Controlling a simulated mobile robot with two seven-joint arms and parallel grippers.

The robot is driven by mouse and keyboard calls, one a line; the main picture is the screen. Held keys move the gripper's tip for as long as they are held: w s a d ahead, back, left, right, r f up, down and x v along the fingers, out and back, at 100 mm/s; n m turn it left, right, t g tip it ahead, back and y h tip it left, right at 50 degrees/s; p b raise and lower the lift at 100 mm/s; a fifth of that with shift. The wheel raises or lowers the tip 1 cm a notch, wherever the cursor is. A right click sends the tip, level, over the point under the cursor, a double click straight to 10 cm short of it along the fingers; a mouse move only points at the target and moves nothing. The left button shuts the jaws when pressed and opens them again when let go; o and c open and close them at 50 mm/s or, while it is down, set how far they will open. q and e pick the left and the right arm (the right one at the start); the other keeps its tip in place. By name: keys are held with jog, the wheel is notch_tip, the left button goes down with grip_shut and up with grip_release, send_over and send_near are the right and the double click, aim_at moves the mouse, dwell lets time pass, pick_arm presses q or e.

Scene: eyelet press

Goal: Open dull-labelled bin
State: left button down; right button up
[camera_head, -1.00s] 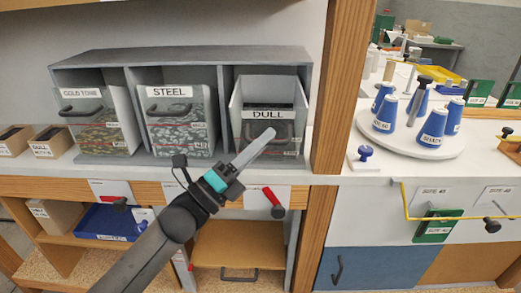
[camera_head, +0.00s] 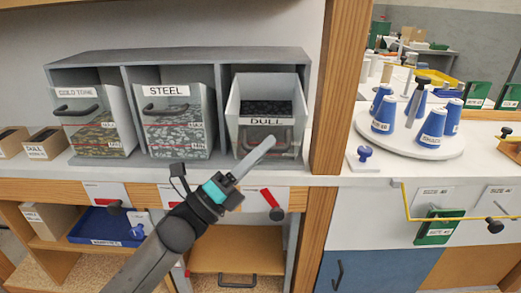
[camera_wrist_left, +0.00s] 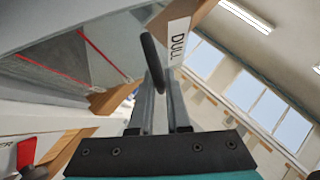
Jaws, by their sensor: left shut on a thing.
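The bin labelled DULL (camera_head: 236,104) is the rightmost of three in the grey rack. It is tipped or drawn out toward me, with dark contents (camera_head: 265,107) showing through its open top. Its label (camera_head: 267,121) also shows in the left wrist view (camera_wrist_left: 179,40). My left gripper (camera_head: 266,144) is at the front of this bin, shut on its dark handle (camera_wrist_left: 151,55). In the wrist view the handle passes between the fingers (camera_wrist_left: 160,95). The gripper partly hides the bin's lower front in the head view. My right gripper is not in view.
The STEEL bin (camera_head: 167,105) and the GOLD TONE bin (camera_head: 85,108) stand left in the same rack (camera_head: 180,57). A wooden post (camera_head: 340,90) rises just right of the rack. Blue cones stand on a white round tray (camera_head: 405,146) farther right. A red-handled item (camera_head: 270,203) hangs below the shelf edge.

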pick_arm(q)
jog(key=shift+s+d+f+g, duration=0.1)
jog(key=shift+s+d+g, duration=0.1)
jog(key=shift+d+g, duration=0.15)
jog(key=c, duration=1.1)
grip_release()
jog(key=shift+d, duration=0.25)
jog(key=shift+o, duration=1)
jog(key=shift+w+a, duration=0.15)
jog(key=shift+a, duration=0.1)
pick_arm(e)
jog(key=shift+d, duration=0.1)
pick_arm(q)
jog(key=shift+a, duration=0.1)
jog(key=p+v, duration=0.1)
jog(key=v, duration=1.4)
jog(key=shift+f, duration=0.15)
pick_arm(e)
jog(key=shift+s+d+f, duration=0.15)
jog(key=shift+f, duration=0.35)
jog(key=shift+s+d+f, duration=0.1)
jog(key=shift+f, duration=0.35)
